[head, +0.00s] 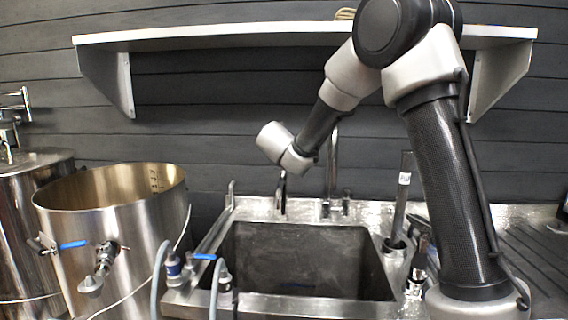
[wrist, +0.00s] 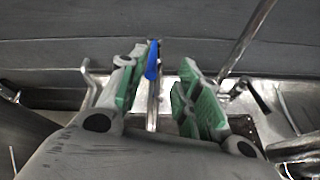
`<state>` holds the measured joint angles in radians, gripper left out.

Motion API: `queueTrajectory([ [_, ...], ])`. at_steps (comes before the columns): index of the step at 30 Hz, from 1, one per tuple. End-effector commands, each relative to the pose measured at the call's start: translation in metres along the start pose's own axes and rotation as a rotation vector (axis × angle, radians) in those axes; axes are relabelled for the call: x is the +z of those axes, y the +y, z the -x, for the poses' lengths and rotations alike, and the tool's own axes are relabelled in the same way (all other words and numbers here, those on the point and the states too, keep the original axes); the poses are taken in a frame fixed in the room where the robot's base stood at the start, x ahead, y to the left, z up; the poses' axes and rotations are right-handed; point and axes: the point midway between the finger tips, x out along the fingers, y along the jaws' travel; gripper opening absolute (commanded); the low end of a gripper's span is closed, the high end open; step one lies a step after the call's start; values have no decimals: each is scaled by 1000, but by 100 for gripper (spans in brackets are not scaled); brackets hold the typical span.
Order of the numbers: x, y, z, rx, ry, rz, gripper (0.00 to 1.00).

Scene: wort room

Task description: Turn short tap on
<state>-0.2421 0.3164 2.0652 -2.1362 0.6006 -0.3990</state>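The short tap (head: 282,191) stands at the back rim of the sink, left of the tall tap (head: 332,170). In the wrist view the short tap (wrist: 153,103) is a thin upright metal pipe with a blue lever (wrist: 152,60) at its top. My gripper (wrist: 161,80) is open, with its green pads on either side of the tap. The blue lever is close to the left finger; I cannot tell whether they touch. The right finger is apart from it. In the head view my wrist and arm hide the fingers and the blue lever.
The steel sink (head: 222,262) lies below my arm. The tall tap's pipe (wrist: 245,40) slants up right of my fingers. A steel pot (head: 115,225) with a blue-handled valve stands at left. A white shelf (head: 200,35) runs along the wall above.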

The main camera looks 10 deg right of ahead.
Motion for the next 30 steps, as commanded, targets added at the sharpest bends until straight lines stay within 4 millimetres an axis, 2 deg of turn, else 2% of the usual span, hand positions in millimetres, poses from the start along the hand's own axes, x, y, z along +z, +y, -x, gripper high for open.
queueTrajectory([
  [4,-13,9,-10,26,-8,90,34],
  [15,-12,11,-67,26,-9,89,34],
  [18,-12,11,-77,27,-8,88,34],
  [28,-12,12,-82,28,-8,88,34],
  [29,-12,12,-82,28,-8,88,32],
  [30,-12,12,-82,28,-8,88,24],
])
